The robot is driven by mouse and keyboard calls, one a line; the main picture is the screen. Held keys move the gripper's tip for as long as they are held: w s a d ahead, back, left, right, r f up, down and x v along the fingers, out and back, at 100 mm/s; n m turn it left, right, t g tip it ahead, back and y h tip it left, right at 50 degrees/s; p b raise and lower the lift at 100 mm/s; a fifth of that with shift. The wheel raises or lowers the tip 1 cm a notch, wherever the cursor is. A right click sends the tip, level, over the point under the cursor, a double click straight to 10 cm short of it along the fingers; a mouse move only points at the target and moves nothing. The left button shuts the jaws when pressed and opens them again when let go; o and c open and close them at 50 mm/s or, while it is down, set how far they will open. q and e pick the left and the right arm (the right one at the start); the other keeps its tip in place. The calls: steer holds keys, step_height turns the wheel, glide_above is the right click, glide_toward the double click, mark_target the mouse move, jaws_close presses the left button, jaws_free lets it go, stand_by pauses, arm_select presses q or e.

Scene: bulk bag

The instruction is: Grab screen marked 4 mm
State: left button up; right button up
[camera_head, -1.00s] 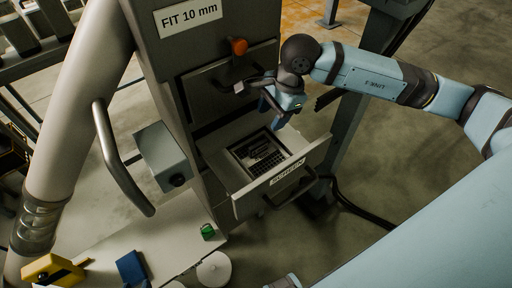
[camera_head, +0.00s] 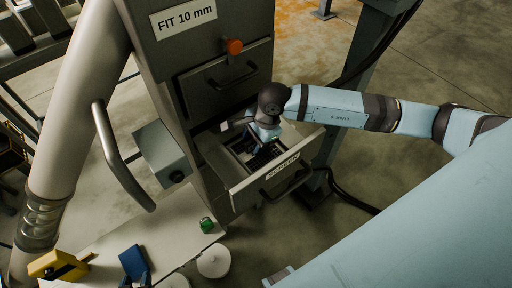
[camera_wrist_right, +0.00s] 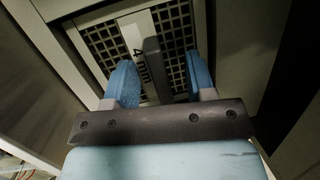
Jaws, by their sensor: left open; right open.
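The screen (camera_head: 268,153) is a dark grid lying inside the open drawer marked SCREEN (camera_head: 284,173). In the right wrist view the screen (camera_wrist_right: 175,30) shows a pale label strip with a 4 and partly hidden letters, and a dark upright handle (camera_wrist_right: 153,62). My right gripper (camera_head: 255,143) is down in the drawer over the screen. Its open fingers (camera_wrist_right: 161,84) stand on either side of the handle; I cannot tell whether they touch it.
The grey cabinet carries a FIT 10 mm sign (camera_head: 187,20), an orange knob (camera_head: 235,47) and a closed upper drawer (camera_head: 228,80). A white table (camera_head: 165,238) holds a yellow item (camera_head: 57,265) and a green item (camera_head: 207,225). A curved handle and grey box stand left.

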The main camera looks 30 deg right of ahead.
jaws_close()
steer(key=shift+r, duration=0.2)
